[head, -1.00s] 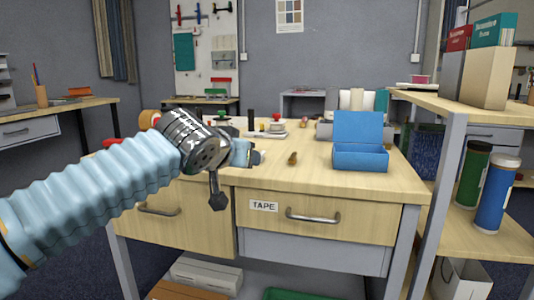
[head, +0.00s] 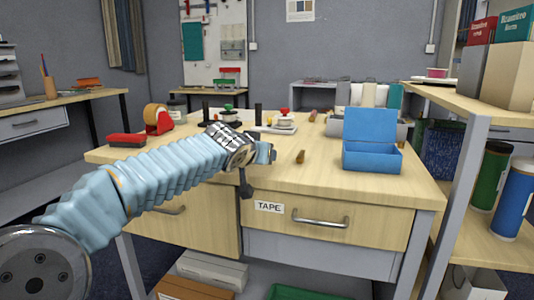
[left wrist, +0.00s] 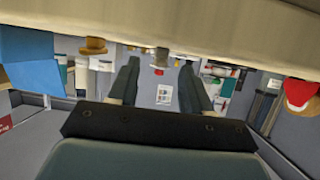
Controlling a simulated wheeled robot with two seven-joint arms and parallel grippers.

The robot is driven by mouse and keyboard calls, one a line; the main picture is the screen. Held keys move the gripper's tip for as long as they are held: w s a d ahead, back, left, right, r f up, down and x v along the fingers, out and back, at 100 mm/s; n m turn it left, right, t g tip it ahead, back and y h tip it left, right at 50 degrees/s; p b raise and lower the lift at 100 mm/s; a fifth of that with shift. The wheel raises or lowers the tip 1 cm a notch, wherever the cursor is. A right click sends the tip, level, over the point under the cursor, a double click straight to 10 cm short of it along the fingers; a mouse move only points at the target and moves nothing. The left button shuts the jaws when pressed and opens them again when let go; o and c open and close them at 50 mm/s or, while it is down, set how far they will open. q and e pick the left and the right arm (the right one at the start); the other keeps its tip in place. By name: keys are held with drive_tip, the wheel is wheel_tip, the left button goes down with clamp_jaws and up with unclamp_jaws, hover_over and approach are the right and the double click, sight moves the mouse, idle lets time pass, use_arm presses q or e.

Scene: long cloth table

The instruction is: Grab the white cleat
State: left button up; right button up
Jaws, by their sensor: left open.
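My left gripper (head: 265,152) reaches in from the left, just above the front part of the wooden table (head: 350,186). I cannot pick out a white cleat for certain in either view; my wrist covers part of the tabletop. A small brown piece (head: 300,157) stands on the table just right of the gripper, apart from it. It seems to show in the left wrist view (left wrist: 92,46). My right gripper is not in view.
An open blue box (head: 372,160) stands right of the brown piece. A red tape dispenser (head: 157,120) and red stapler (head: 127,140) lie at the left. A white-based item with a red knob (head: 284,122) is behind. A tall shelf (head: 470,105) borders the right side.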

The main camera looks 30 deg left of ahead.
use_arm(q)
drive_tip(key=shift+x, duration=1.2)
clamp_jaws()
